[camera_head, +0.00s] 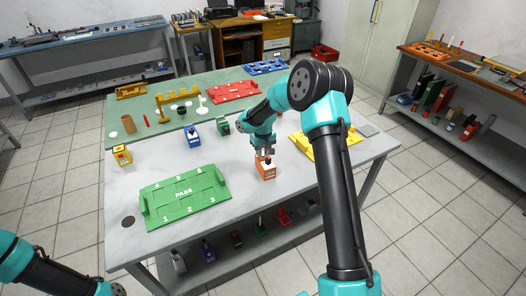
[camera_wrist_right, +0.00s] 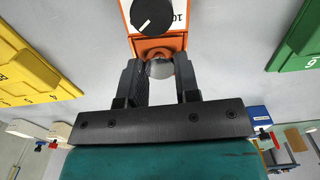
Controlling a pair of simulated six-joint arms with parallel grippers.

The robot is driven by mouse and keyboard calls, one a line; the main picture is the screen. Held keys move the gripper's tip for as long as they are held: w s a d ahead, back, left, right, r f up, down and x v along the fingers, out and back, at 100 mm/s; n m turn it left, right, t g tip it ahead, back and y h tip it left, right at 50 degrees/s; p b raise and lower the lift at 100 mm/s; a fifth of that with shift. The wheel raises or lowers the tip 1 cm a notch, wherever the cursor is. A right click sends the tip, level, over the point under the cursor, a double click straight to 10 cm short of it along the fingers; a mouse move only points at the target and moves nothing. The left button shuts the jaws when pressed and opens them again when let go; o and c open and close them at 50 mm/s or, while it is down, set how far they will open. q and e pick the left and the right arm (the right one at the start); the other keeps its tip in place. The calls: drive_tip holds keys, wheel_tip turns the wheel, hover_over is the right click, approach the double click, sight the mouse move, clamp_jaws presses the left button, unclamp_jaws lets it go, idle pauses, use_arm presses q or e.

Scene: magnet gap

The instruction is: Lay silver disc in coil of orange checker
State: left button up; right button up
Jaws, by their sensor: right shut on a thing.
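The orange checker (camera_head: 266,171) stands on the white front part of the table, just below my right gripper (camera_head: 264,152). In the right wrist view the orange checker (camera_wrist_right: 158,45) shows a black dial with a white pointer. My right gripper (camera_wrist_right: 160,76) is shut on the silver disc (camera_wrist_right: 161,69), held between the fingertips at the checker's edge. I cannot tell whether the disc touches the checker, and the coil is not clear to see. My left arm enters at the lower left, but its gripper is out of view.
A green numbered tray (camera_head: 185,197) lies left of the orange checker. A yellow checker (camera_head: 121,155), a blue one (camera_head: 193,137) and a green one (camera_head: 222,126) stand on the table. A yellow tray (camera_head: 302,143) lies to the right, partly behind my right arm.

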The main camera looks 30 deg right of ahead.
drive_tip(key=shift+f, duration=0.2)
idle(0.6)
drive_tip(key=o, duration=1)
drive_tip(key=shift+c, duration=0.2)
drive_tip(key=c, duration=0.5)
drive_tip(key=shift+r, duration=0.1)
drive_tip(key=shift+r, duration=2.15)
